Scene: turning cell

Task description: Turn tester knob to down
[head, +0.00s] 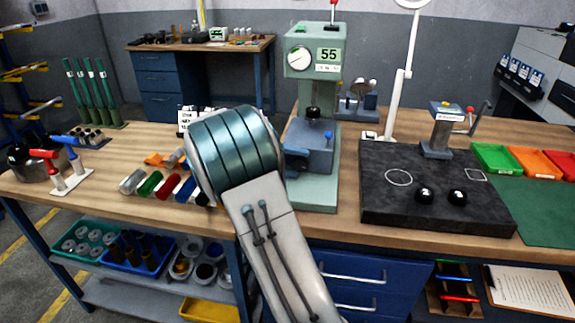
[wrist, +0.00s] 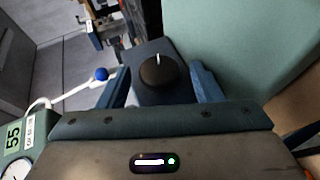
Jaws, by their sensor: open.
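The tester (head: 315,105) is a green machine on the bench with a dial and a "55" label; its green body also shows in the wrist view (wrist: 235,45). The tester knob (wrist: 160,73) is a dark round knob on a blue-grey block, with a white mark toward the top of the wrist picture. My gripper (wrist: 159,70) is open, one blue finger on each side of the knob, with small gaps that look clear; contact cannot be told. In the head view my arm covers the knob, and I cannot make out the fingers there.
A lever with a blue ball (wrist: 101,74) sticks out beside the left finger. A dark plate (head: 400,205) with black balls lies right of the tester. Coloured cylinders (head: 150,183) lie on the bench left of my arm. A tall white lamp stand (head: 396,95) rises behind.

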